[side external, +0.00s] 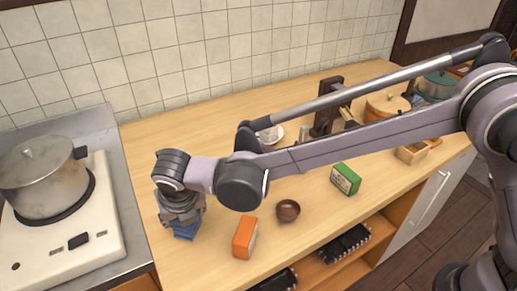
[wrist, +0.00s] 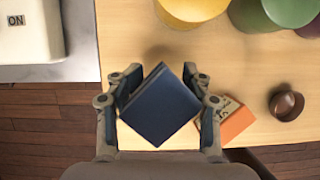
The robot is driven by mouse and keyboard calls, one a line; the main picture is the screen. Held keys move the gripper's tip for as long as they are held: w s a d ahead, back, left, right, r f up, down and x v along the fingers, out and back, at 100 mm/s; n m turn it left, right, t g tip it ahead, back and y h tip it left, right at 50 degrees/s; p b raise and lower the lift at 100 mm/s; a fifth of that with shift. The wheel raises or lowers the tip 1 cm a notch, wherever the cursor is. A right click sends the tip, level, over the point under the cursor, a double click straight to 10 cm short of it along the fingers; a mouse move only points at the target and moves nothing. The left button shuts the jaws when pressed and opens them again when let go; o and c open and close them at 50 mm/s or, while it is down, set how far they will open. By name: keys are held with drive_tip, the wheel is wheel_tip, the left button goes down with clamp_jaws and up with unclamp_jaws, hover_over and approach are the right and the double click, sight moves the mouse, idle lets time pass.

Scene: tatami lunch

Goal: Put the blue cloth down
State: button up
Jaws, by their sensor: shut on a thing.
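The blue cloth (wrist: 160,105) is a folded, dark blue square, turned like a diamond in the wrist view. My gripper (wrist: 160,97) is shut on it, with a finger at each side. In the side view my gripper (side external: 181,218) points down at the left end of the wooden counter (side external: 150,139), and the cloth (side external: 187,231) shows just under it. I cannot tell whether the cloth touches the counter.
An orange box (side external: 244,238) and a brown bowl (side external: 288,210) stand right of the cloth. A green box (side external: 345,179) is farther right. The stove (side external: 100,235) with a pot (side external: 40,180) is at left. In the wrist view, yellow (wrist: 190,8) and green (wrist: 252,12) round things are close beyond the cloth.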

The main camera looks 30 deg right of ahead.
sight(186, 241)
drive_tip(key=shift+s+a+f, duration=0.15)
drive_tip(key=shift+a+f, duration=0.35)
drive_tip(key=shift+a, duration=0.2)
drive_tip(key=shift+f, duration=2)
drive_tip(key=shift+f, duration=0.1)
drive_tip(key=o, duration=1.2)
